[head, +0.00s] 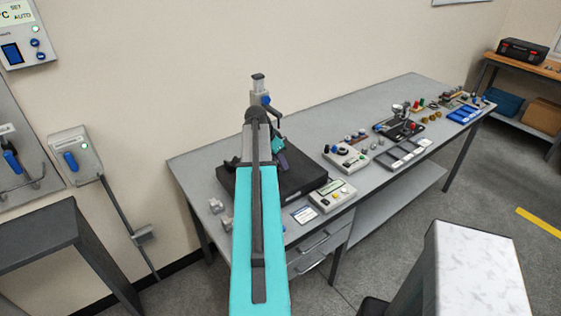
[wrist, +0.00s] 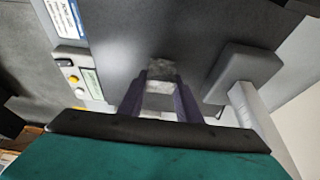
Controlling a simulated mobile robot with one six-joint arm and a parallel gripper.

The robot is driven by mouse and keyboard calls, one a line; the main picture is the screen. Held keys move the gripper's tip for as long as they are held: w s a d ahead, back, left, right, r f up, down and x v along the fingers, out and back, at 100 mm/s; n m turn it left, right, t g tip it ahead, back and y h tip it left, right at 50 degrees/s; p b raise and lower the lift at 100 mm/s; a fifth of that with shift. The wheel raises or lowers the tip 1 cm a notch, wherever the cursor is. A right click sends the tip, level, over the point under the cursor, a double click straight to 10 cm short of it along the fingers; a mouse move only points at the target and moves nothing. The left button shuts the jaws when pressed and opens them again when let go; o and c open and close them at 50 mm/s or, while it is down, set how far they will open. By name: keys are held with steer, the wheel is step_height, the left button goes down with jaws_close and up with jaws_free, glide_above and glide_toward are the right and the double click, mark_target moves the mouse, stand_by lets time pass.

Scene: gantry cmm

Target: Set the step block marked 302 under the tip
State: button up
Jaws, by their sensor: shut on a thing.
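My gripper (head: 280,160) is over the dark plate (head: 233,188) of the measuring machine, partly hidden behind my arm. In the wrist view its purple fingers (wrist: 160,88) are shut on a small grey step block (wrist: 162,70). No marking on the block can be read. The dark plate (wrist: 125,40) lies behind the block in the wrist view; I cannot tell whether they touch. A grey upright (head: 259,84) of the machine stands behind my arm. The probe tip cannot be made out in either view.
A readout box with buttons (head: 332,195) and a blue-white card (head: 304,215) are at the plate's front right. Small grey blocks (head: 216,206) sit at the bench's left end. Instruments and a tray (head: 400,154) fill the bench to the right. The bench's back strip is clear.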

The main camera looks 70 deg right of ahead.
steer(key=shift+f, duration=0.35)
stand_by(0.6)
steer(key=o, duration=1.3)
steer(key=shift+c, duration=0.2)
steer(key=shift+b, duration=0.3)
steer(key=b+v, duration=0.3)
steer(key=v, duration=1)
steer(key=shift+r+b, duration=0.4)
steer(key=shift+a, duration=0.1)
